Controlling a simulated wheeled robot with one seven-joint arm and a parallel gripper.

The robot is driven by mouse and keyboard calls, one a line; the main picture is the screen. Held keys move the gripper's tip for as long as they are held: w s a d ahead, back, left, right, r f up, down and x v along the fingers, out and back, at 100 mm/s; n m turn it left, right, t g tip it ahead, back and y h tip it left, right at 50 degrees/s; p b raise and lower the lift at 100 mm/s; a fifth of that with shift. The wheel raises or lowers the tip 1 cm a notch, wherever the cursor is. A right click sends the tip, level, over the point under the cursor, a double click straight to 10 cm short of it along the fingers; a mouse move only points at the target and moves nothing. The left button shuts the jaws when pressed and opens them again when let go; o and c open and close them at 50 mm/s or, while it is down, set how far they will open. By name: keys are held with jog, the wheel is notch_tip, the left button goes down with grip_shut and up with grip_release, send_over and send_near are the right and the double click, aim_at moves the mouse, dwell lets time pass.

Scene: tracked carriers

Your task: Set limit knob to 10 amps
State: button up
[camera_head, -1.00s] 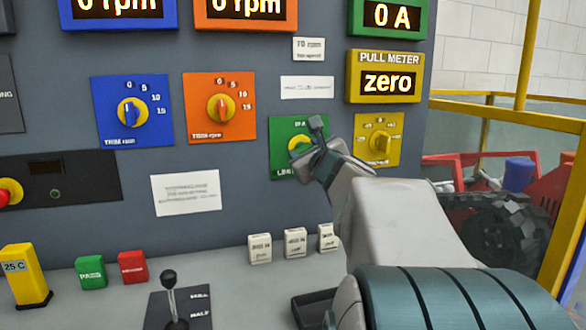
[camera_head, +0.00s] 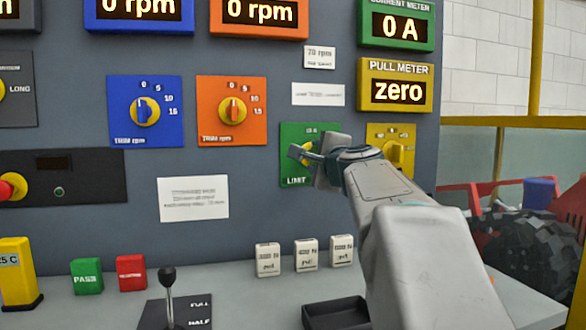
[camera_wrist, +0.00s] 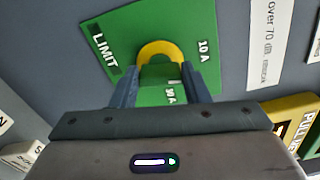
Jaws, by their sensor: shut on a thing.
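The green limit plate (camera_head: 292,135) is on the panel front, below the white labels. In the wrist view the plate (camera_wrist: 118,58) shows "LIMIT" on the left, "10 A" on the right and a second, less clear amp mark lower down near the knob. The limit knob (camera_wrist: 160,75) has a yellow disc behind a green grip bar. My gripper (camera_wrist: 162,78) is shut on the green bar, one finger on each side. In the head view my gripper (camera_head: 315,158) hides most of the knob. Exactly where the knob points is hard to tell.
The yellow pull-meter knob plate (camera_head: 390,137) is just right of my wrist. The orange trim knob (camera_head: 233,110) is to the left. The current meter (camera_head: 396,25) reads 0 A and the pull meter (camera_head: 397,85) reads zero. White blocks (camera_head: 306,254) stand on the shelf below.

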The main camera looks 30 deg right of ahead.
jog(key=shift+f+n+b, duration=0.1)
jog(key=shift+n+b, duration=0.6)
jog(key=shift+n, duration=0.3)
jog(key=o, duration=1)
